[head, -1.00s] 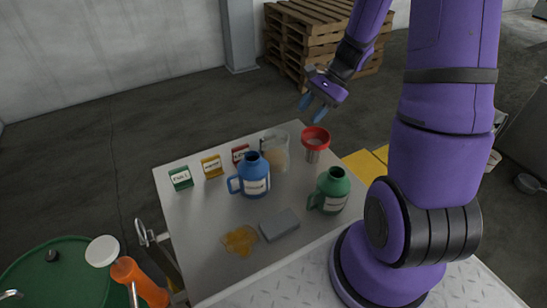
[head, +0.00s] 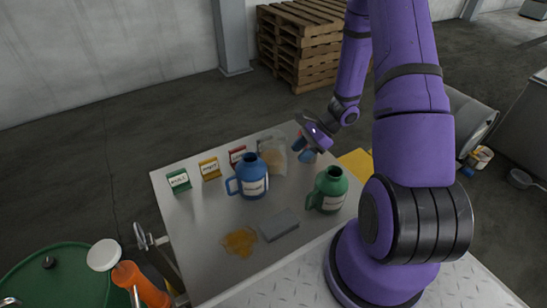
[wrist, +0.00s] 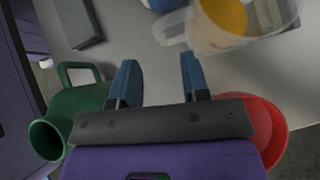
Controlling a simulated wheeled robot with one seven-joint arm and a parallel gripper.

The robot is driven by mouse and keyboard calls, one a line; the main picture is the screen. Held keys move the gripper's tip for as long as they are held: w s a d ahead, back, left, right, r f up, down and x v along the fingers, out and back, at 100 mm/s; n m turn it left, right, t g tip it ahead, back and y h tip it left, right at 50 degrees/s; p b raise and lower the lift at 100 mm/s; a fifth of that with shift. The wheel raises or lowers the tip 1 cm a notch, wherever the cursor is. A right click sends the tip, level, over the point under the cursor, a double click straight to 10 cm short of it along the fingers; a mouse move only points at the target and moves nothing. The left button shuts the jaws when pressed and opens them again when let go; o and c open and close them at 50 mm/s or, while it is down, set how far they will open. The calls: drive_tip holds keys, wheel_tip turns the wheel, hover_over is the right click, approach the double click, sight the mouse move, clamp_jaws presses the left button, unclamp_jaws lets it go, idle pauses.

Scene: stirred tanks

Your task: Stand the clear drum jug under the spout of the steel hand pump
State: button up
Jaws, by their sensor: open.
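The clear jug (head: 280,163) stands upright toward the back of the steel cart top, with something amber or yellow showing in it. In the wrist view the clear jug (wrist: 225,38) is at the top right, its handle pointing left. My gripper (head: 304,152) is open and empty, just right of the jug in the head view. In the wrist view its blue fingers (wrist: 158,65) are spread and apart from the jug. A steel rod (head: 135,297) shows by the green drum at bottom left; I cannot tell whether it belongs to the hand pump. No spout is clearly visible.
The red funnel (wrist: 268,125) is beside my gripper. Small labelled cards (head: 209,169) line the back left. An orange object (head: 140,282) stands near the green drum (head: 60,270).

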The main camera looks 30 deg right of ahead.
sight(276, 157)
drive_tip(key=shift+x, duration=2.85)
clamp_jaws()
